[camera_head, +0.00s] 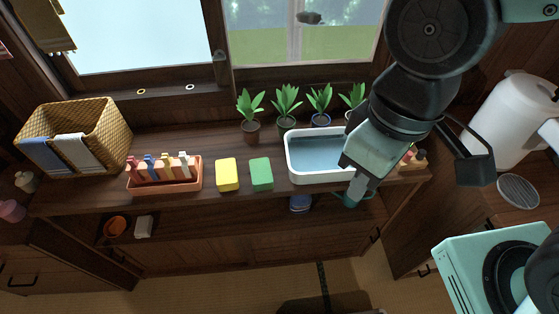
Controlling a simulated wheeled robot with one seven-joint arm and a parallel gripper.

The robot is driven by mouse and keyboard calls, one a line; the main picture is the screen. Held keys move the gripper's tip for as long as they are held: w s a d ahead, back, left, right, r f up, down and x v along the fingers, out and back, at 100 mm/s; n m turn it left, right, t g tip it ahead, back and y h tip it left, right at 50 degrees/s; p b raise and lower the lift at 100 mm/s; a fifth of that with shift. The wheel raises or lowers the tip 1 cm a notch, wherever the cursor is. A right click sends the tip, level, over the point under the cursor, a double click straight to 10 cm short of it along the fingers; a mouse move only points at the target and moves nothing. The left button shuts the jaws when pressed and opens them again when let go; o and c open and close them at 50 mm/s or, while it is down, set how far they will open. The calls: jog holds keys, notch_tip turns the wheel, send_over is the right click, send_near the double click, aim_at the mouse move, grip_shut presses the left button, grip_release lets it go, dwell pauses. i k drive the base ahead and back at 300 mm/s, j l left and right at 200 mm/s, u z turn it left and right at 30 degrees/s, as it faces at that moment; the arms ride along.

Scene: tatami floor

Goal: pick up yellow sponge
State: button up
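The yellow sponge (227,175) lies on the wooden counter, between the orange rack and a green sponge (262,174). It is fully visible, and a narrow gap separates it from the green one. My gripper (358,192) hangs at the right, over the front right corner of the white basin. It is well to the right of the yellow sponge and apart from it. My arm reaches in from the upper right. The fingers are seen from above and run together, so their opening is unclear.
A white basin (290,163) of water stands right of the sponges, with several potted plants (287,104) behind. An orange rack (166,187) of coloured pegs and a wicker basket (108,125) with cloths stand left. The counter's front strip (240,200) is clear.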

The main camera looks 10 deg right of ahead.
aim_at(226, 170)
jog(key=i+l+u, duration=0.2)
jog(key=i+l, duration=0.15)
jog(key=l, duration=0.15)
jog(key=u, duration=1.5)
